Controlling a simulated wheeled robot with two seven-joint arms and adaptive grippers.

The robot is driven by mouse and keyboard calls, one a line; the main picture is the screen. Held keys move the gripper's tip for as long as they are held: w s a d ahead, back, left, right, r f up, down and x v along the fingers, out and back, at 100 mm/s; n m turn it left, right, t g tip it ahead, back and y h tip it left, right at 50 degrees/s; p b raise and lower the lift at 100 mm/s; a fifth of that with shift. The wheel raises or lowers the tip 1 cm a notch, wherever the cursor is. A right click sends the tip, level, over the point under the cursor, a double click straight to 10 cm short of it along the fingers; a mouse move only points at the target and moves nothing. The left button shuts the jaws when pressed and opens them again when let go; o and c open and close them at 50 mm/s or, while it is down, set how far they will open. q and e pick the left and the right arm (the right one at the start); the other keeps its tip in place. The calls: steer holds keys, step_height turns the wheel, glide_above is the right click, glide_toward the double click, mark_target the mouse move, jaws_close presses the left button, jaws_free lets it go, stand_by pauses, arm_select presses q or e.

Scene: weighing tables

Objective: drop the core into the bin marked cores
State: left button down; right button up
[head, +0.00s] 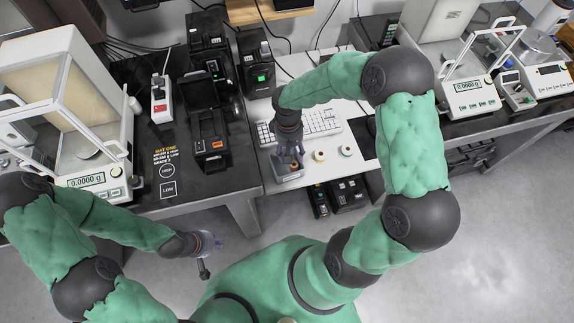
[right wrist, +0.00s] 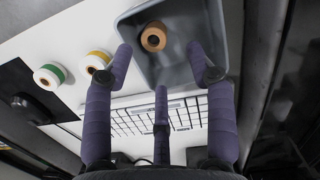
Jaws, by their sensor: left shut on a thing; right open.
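A brown core (right wrist: 153,37) with a dark hole lies inside a small grey bin (right wrist: 178,14) in the right wrist view. The bin also shows on the white desk in the head view (head: 290,177); no marking on it can be read. My right gripper (head: 290,158) is above the bin, fingers spread and empty; in the right wrist view its fingers (right wrist: 160,70) are apart from the core. My left gripper (head: 210,246) is low over the floor, left of my base, shut on a small dark thing (head: 203,269) that I cannot identify.
Two rolls stand right of the bin, one orange-edged (head: 319,156) and one green-edged (head: 346,150). A white keyboard (head: 322,122) lies behind. Black boxes (head: 348,193) sit below the desk edge. Scales (head: 90,181) and label printers (head: 209,135) fill the left table.

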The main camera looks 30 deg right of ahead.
step_height(320, 180, up, 12)
steer(key=w, duration=0.1)
steer(key=shift+w, duration=0.25)
steer(key=shift+f, duration=0.1)
stand_by(0.4)
